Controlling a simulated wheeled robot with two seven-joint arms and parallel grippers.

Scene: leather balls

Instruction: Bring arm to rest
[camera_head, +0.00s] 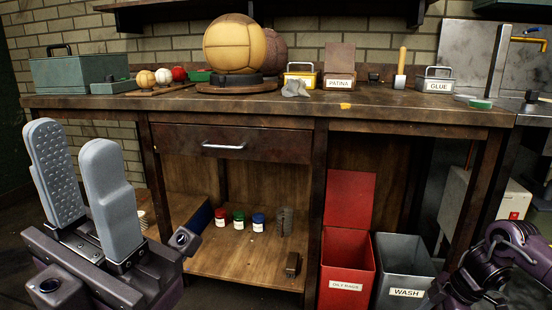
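My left gripper (92,180) is large at the lower left, in front of the workbench (270,108) and apart from it. Its two grey pads point up with a narrow gap between them, and nothing is held in the gap. My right arm (500,268) shows at the lower right edge; its gripper is out of the picture. A large tan leather ball (234,44) sits on a dark round stand on the bench top. A brown ball (274,54) is partly hidden behind it.
The bench top holds small balls (163,76), a yellow tin (300,74), a PATINA box (339,80) and a GLUE box (435,82). A closed drawer (230,144) is below. Jars (239,220) stand on the shelf. A red bin (347,262) and grey WASH bin (403,270) stand beneath.

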